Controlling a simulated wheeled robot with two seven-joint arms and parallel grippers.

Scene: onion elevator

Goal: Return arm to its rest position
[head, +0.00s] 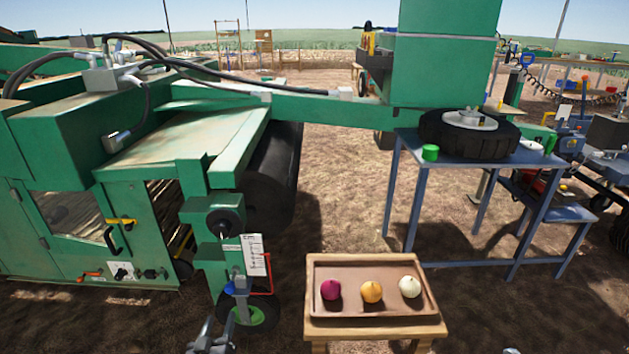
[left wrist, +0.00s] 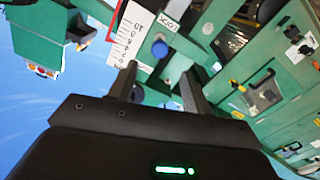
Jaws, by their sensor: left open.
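My left gripper (head: 218,328) shows at the bottom edge of the head view, in front of the green machine's wheel and post. In the left wrist view its two dark fingers (left wrist: 159,76) stand apart with nothing between them. Beyond them are a blue knob (left wrist: 160,49) and a white scale plate (left wrist: 131,34). The rest of my left arm is out of the head view.
A small wooden table with a brown tray (head: 368,313) stands right of my left gripper, holding a purple, an orange and a white onion. The large green machine (head: 75,150) fills the left. A blue table (head: 465,190) stands at the back right.

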